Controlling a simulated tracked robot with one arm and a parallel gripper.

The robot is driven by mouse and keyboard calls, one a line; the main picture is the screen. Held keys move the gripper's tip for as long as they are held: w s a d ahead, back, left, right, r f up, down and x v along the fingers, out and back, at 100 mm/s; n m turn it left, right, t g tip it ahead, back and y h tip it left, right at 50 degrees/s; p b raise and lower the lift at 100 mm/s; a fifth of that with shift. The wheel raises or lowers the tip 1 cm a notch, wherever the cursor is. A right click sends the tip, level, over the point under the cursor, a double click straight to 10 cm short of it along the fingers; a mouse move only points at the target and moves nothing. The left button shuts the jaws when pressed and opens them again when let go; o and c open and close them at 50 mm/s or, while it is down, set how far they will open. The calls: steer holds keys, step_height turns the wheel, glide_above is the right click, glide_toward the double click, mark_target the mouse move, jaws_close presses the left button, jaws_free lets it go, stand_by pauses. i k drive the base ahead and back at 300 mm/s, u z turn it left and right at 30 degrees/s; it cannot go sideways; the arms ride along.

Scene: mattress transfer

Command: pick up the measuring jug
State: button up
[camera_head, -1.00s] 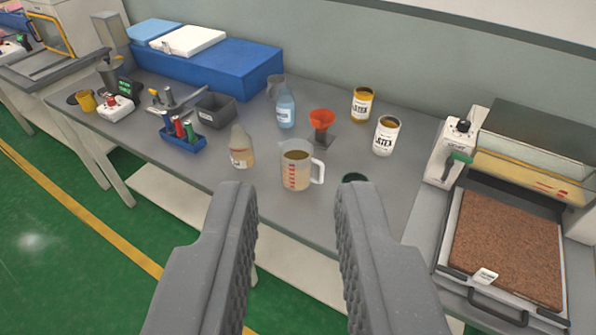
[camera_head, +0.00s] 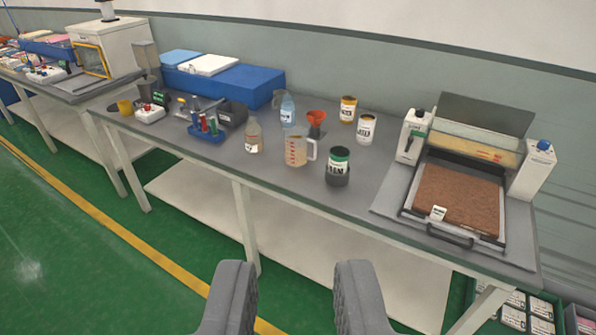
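The measuring jug (camera_head: 296,151) is clear with red markings and a pale handle on its right side. It stands upright on the grey workbench (camera_head: 270,186), near the front edge, and holds a brownish content. My gripper (camera_head: 297,268) is open and empty. Its two fingers show at the bottom of the view, in front of and below the bench edge, well apart from the jug. Nothing hides the jug.
A bottle (camera_head: 253,138) stands just left of the jug. A red funnel (camera_head: 316,119) and a blue bottle (camera_head: 287,109) are behind. A press with a brown mat (camera_head: 458,195) is at right.

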mark_target(296, 140)
steer(key=u, duration=0.45)
steer(key=i, duration=1.65)
steer(key=z, duration=0.6)
steer(key=i, duration=0.35)
steer(key=z, duration=0.25)
